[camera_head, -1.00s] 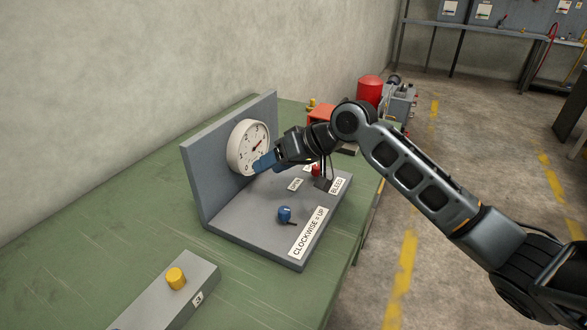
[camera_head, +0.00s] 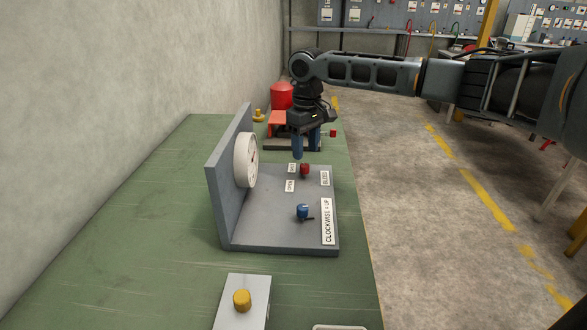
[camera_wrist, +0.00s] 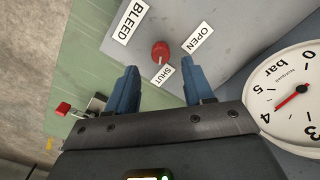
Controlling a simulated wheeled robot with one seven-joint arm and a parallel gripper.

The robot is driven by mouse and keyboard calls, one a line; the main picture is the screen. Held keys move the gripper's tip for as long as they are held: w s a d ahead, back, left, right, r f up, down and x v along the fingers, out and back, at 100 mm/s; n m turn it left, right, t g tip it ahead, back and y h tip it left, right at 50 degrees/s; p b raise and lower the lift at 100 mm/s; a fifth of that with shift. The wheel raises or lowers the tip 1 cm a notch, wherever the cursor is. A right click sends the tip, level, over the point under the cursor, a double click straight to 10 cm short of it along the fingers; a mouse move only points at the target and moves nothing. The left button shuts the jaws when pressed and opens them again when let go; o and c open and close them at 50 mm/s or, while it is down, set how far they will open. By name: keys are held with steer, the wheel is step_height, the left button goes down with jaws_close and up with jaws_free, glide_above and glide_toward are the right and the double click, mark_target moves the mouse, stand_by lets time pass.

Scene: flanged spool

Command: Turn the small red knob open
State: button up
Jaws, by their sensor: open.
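The small red knob (camera_head: 305,170) stands on the grey panel base near its far edge, beside labels reading OPEN and BLEED. In the wrist view the red knob (camera_wrist: 160,51) lies beyond the fingertips, between the OPEN (camera_wrist: 199,37) and SHUT (camera_wrist: 163,74) labels, with a pale pointer mark toward SHUT. My gripper (camera_head: 306,154) points down, open and empty, above and just beyond the knob. It also shows in the wrist view (camera_wrist: 159,64), its blue fingers apart and not touching the knob. The gauge (camera_wrist: 294,95) has its red needle between 4 and 5.
A blue knob (camera_head: 303,211) sits on the same base by the CLOCKWISE = UP label (camera_head: 328,221). The gauge panel's upright plate (camera_head: 226,190) stands at left. A yellow knob (camera_head: 242,299) on a grey box is nearer. Other equipment with a red tank (camera_head: 282,95) stands behind.

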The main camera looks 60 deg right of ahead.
mark_target(305, 165)
step_height(305, 165, down, 7)
steer(key=shift+r, duration=0.15)
steer(key=shift+c, duration=0.3)
jaws_close()
stand_by(0.3)
